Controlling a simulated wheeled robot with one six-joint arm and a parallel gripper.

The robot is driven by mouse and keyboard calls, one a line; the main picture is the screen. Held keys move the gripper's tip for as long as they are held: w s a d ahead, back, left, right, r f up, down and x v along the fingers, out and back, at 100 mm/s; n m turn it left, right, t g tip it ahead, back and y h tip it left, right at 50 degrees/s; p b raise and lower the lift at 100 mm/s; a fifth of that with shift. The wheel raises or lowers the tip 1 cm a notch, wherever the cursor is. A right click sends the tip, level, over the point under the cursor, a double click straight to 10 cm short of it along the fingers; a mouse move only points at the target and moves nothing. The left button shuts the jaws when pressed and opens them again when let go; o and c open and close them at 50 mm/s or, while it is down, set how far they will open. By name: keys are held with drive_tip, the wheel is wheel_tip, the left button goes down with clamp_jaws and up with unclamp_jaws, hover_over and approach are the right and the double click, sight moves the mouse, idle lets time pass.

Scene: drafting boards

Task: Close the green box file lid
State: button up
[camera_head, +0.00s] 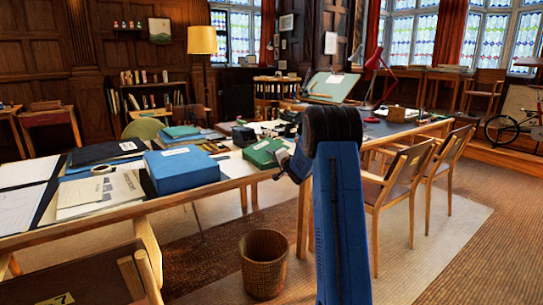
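The green box file (263,152) lies on the long table, right of the large blue box (182,169). Its green top shows, with a pale patch at its right end. I cannot tell from here how far its lid stands open. My gripper (284,171) is at the table's front edge, just right of and in front of the green box file. It is small and dark, partly hidden by my blue and black arm. I cannot tell whether it touches the box or whether its fingers are open.
Papers and folders (98,190) cover the table's left part. A wicker basket (263,264) stands on the floor below the table. Wooden chairs (397,185) stand at the right. A red desk lamp (374,62) and a tilted drafting board (331,86) are farther back.

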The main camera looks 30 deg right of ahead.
drive_tip(key=shift+s, duration=0.1)
drive_tip(key=s+a, duration=0.1)
drive_tip(key=s, duration=1.6)
drive_tip(key=shift+s, duration=0.1)
drive_tip(key=s+a+r+n+g+h, duration=0.2)
drive_tip(key=s+a+r+g, duration=0.15)
drive_tip(key=a, duration=0.55)
drive_tip(key=s+a+f+n+g, duration=0.1)
drive_tip(key=s+a+n+g, duration=0.2)
drive_tip(key=s+a, duration=0.6)
drive_tip(key=s+a+f+n+g, duration=0.1)
drive_tip(key=s+a+n+g, duration=0.2)
drive_tip(key=s+a, duration=0.7)
drive_tip(key=s, duration=0.6)
drive_tip(key=shift+s+n+y, duration=0.3)
drive_tip(key=shift+s+n, duration=0.05)
drive_tip(key=shift+n, duration=0.05)
drive_tip(key=s+a+f+n+g+y, duration=0.1)
drive_tip(key=s+a+f, duration=0.1)
drive_tip(key=s, duration=0.4)
drive_tip(key=s+a+f+n+g, duration=0.1)
drive_tip(key=s+a+n, duration=0.1)
drive_tip(key=s+a, duration=0.2)
drive_tip(key=s+a+f+n+g+y, duration=0.1)
drive_tip(key=s+a+f+n, duration=0.1)
drive_tip(key=s, duration=0.6)
drive_tip(key=shift+s+a+f+g+y, duration=0.3)
drive_tip(key=shift+a+g, duration=0.05)
drive_tip(key=shift+a, duration=0.2)
clamp_jaws()
